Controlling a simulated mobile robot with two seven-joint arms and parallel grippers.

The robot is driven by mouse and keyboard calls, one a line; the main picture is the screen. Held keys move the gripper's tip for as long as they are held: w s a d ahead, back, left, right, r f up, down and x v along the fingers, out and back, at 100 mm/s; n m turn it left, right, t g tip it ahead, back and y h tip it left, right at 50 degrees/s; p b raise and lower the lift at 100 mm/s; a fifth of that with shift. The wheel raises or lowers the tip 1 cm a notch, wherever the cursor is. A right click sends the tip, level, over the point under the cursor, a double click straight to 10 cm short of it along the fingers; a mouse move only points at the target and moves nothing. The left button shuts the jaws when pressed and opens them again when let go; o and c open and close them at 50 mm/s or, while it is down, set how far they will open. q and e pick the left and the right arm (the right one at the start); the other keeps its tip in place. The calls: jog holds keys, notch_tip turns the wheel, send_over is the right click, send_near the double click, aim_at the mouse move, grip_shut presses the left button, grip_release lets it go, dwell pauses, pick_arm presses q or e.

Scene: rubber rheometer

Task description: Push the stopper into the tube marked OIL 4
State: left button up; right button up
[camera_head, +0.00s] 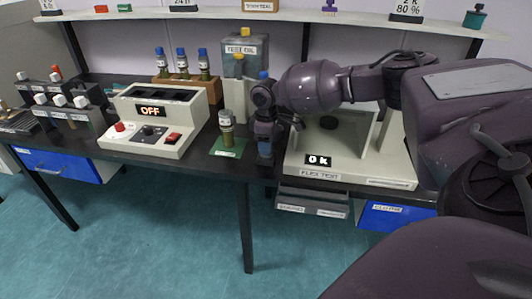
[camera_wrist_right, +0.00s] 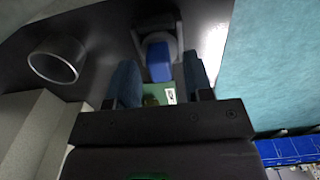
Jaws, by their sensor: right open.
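A small tube (camera_head: 227,139) with yellow-brown contents stands upright on a green mat (camera_head: 240,150). A grey stopper (camera_head: 225,114) sits at its top; I cannot tell how deep it is seated, and the label is too small to read. My right gripper (camera_head: 265,150) points down just right of the tube, apart from it. In the right wrist view its open fingers (camera_wrist_right: 160,82) frame a blue block-like thing (camera_wrist_right: 158,62) with grey around it, which I cannot identify. Part of the green mat (camera_wrist_right: 165,92) shows between the fingers. My left gripper is out of view.
A beige control box (camera_head: 150,130) reading OFF stands left of the mat. Several blue-capped tubes (camera_head: 182,63) stand in a wooden rack behind. A TEST OIL container (camera_head: 245,55) is at the back. The FLEX TEST machine (camera_head: 320,174) stands close on the right.

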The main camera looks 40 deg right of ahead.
grip_shut()
jog(key=shift+r+p, duration=0.75)
jog(key=shift+r, duration=0.85)
jog(key=shift+f, duration=0.1)
